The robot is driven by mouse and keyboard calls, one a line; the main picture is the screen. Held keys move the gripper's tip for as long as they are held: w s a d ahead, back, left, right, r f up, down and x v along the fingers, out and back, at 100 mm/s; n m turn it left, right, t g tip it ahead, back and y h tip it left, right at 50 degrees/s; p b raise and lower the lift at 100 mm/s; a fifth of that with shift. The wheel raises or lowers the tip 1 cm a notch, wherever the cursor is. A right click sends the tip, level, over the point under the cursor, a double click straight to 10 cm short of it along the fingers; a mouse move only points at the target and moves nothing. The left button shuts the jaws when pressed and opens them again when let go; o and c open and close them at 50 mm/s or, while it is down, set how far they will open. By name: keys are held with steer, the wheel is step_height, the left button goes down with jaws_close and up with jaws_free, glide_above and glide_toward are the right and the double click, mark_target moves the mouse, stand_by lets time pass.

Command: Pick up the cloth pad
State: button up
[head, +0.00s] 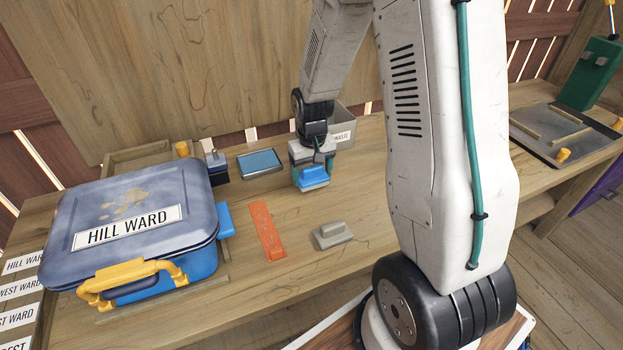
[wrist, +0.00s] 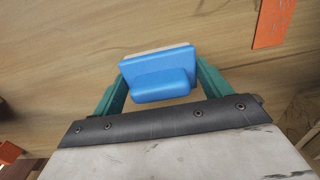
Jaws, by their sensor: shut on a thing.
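The cloth pad, which I take to be the blue block with a raised grip and a pale underside, is in my gripper (head: 313,163) in the head view. Its blue top (head: 314,177) shows below the fingers. In the wrist view the pad (wrist: 158,78) sits between the two green fingers of my gripper (wrist: 160,88), which are shut on its grip. The pad looks about level. Whether its underside touches the bench or hangs just above it, I cannot tell.
A blue lidded bin marked HILL WARD (head: 135,212) stands at left. An orange strip (head: 267,231) and a grey handled block (head: 332,234) lie on the bench in front. A dark tray with a blue face (head: 260,162) and a grey waste bin (head: 345,122) are behind.

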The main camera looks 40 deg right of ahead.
steer(key=s+d, duration=0.3)
steer(key=d, duration=0.1)
steer(key=s+d+r, duration=0.1)
steer(key=s+d, duration=0.3)
steer(key=s+d+r, duration=0.1)
steer(key=s+d, duration=0.2)
steer(key=d, duration=0.1)
steer(key=shift+s+d+r, duration=0.1)
steer(key=shift+s+r, duration=0.05)
steer(key=shift+o, duration=0.7)
